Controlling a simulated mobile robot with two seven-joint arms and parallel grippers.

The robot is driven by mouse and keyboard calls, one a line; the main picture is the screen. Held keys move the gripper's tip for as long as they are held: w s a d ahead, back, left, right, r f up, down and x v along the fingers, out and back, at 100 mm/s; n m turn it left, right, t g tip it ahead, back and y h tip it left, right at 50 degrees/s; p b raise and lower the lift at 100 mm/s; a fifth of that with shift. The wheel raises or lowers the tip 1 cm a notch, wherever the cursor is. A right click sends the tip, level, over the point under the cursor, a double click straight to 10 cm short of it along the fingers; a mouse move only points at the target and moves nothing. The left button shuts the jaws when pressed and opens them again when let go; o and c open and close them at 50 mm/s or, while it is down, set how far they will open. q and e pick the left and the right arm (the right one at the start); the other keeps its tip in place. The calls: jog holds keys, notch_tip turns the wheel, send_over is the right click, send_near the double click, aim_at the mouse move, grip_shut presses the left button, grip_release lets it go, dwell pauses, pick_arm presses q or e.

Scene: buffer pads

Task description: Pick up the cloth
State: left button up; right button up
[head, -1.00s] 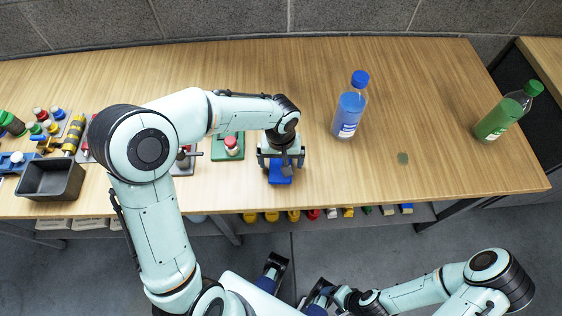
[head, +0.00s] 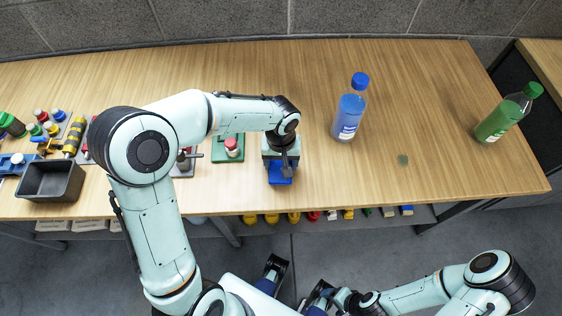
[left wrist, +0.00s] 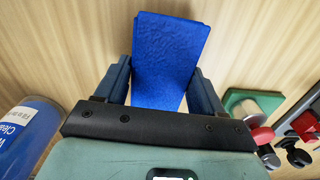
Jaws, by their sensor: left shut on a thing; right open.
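The blue cloth (head: 280,177) lies folded on the wooden table near its front edge. My left gripper (head: 281,166) is directly over it and shut on it. In the left wrist view the cloth (left wrist: 168,60) sits between the two fingers (left wrist: 160,92) and extends beyond them. I cannot tell whether it is off the table. My right gripper (head: 325,292) is open, low in front of the table and apart from it; its fingertips are hard to make out.
A blue bottle (head: 349,108) stands right of the left gripper, and a green bottle (head: 507,113) at the far right. A green pad with a red button (head: 232,147) is close on the left. A black bin (head: 50,181) and small parts fill the left end. The table's middle right is mostly clear.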

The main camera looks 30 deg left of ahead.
aim_at(281, 163)
pick_arm(q)
notch_tip(281, 163, up, 19)
jog(key=p, duration=0.3)
jog(key=o, duration=0.4)
jog(key=c, duration=0.3)
